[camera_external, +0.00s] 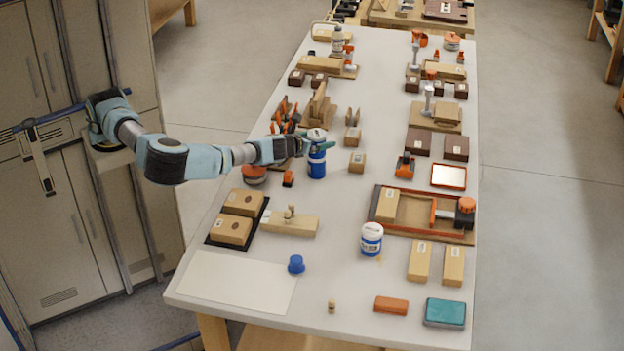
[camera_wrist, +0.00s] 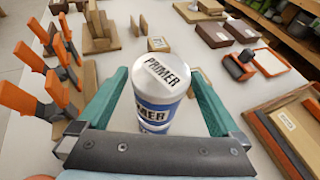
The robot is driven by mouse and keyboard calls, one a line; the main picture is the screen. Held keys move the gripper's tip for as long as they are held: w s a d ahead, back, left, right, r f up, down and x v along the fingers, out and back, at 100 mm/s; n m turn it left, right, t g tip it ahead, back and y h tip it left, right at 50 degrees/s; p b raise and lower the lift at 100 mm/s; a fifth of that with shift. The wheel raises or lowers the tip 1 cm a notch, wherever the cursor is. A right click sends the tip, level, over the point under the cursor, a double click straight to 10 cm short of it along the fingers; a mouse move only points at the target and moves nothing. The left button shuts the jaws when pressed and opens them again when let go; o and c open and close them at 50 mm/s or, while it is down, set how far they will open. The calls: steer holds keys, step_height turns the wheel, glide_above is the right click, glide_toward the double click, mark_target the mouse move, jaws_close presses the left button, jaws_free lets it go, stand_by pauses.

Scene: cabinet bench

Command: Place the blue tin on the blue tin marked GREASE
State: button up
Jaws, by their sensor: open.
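A blue-and-white tin marked PRIMER on its lid (camera_wrist: 163,76) stands upright between my fingers in the wrist view. My gripper (camera_wrist: 160,84) is open around it, with a finger on each side and a visible gap at the right. In the external view, my gripper (camera_external: 312,147) is at the upper part of a tall blue column, with the white lid (camera_external: 317,134) above it. A blue tin body (camera_external: 317,167) shows directly below, so the PRIMER tin appears to rest on another tin. The lower tin's marking cannot be read.
Another white-and-blue tin (camera_external: 371,240) stands nearer the front, its label too small to read. Orange-handled clamps (camera_wrist: 45,85) stand close on the left. A framed wooden tray (camera_external: 385,228) lies to the right. A blue knobbed piece (camera_external: 296,265) sits near a bare white sheet (camera_external: 235,283).

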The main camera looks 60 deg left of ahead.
steer(key=b+v, duration=0.2)
steer(key=v, duration=0.7)
